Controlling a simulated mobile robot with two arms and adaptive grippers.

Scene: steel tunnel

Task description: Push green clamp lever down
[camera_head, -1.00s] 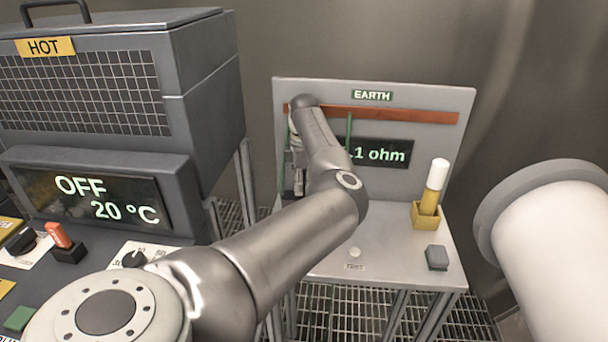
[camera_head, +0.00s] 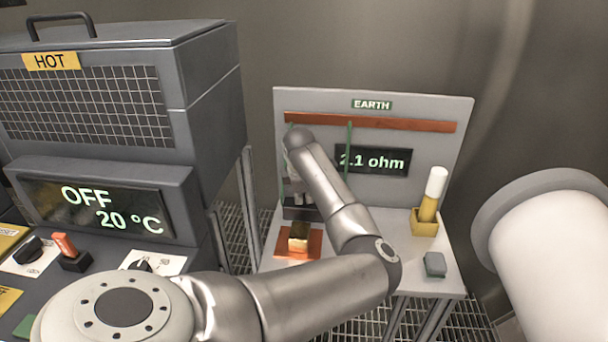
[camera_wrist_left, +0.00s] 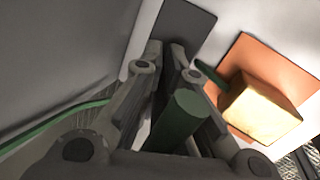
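My left gripper (camera_head: 300,190) is by the left side of the EARTH station, partly hidden by its own arm in the head view. In the left wrist view its fingers (camera_wrist_left: 167,48) are nearly together. A green rod (camera_wrist_left: 178,115) shows between the finger bases; whether it is touched or gripped I cannot tell. A second green piece (camera_wrist_left: 209,71) runs from a brass block (camera_wrist_left: 262,107) towards the right finger and passes out of sight. The brass block (camera_head: 299,237) sits on an orange plate (camera_head: 285,249) in the head view. My right gripper is out of view.
The EARTH panel (camera_head: 440,160) carries a copper bar (camera_head: 400,124) and a display (camera_head: 375,161) reading 2.1 ohm. The HOT oven (camera_head: 90,165) is left.

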